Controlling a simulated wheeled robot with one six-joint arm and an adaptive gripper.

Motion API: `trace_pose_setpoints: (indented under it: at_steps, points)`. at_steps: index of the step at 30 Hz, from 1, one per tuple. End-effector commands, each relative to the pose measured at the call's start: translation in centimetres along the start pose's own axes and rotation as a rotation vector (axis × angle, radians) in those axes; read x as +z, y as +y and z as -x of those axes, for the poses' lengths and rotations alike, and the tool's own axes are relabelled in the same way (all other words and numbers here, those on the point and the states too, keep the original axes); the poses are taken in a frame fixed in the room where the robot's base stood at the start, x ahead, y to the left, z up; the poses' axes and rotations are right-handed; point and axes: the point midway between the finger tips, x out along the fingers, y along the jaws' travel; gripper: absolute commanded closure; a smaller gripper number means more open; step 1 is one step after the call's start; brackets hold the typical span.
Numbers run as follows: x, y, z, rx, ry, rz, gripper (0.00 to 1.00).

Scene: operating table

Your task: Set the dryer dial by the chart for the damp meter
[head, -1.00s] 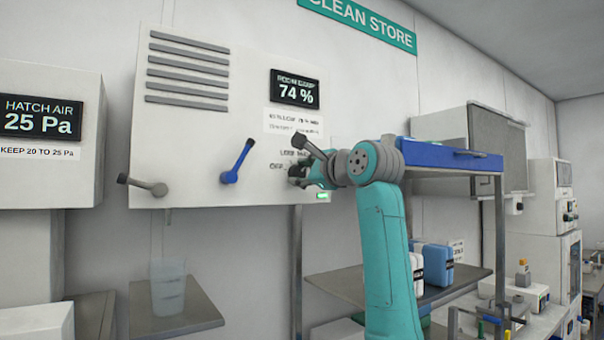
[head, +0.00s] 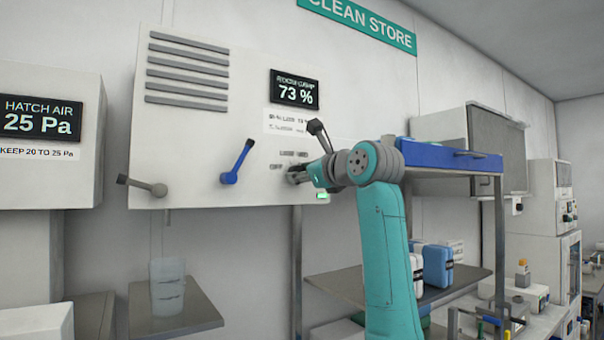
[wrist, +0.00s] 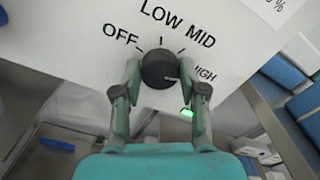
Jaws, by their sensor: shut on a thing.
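The round black dial (wrist: 158,69) is on the white dryer panel in the wrist view, under the printed words OFF, LOW, MID and HIGH. My gripper (wrist: 160,78) is shut on the dial, one finger on each side. A faint pale mark on the dial's right side seems to face HIGH. In the head view my gripper (head: 304,176) is at the panel's lower right and mostly hides the dial. The damp meter (head: 295,89) reads 73 %. The chart (head: 291,122) is a white label below it, its print too small to read surely.
A blue lever (head: 237,162) and a grey lever (head: 142,185) stick out of the panel left of my gripper. A green light (wrist: 186,113) glows below the dial. A blue-edged shelf (head: 455,157) stands right of my arm.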

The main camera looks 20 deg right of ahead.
Motion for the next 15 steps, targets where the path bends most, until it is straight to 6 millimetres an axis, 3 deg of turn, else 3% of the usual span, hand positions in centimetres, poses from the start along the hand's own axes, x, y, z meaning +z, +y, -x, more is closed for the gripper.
trace_pose_setpoints:
  at_steps: [10,11,13,15]
  points:
    - [-0.12,0.03,-0.04,0.001,0.002,-0.002,0.93]
    - [-0.12,0.02,-0.04,0.001,0.002,-0.002,0.51]
    - [-0.10,0.02,-0.04,0.001,0.002,-0.002,0.33]
    - [-0.08,0.02,-0.03,0.001,0.001,-0.002,0.33]
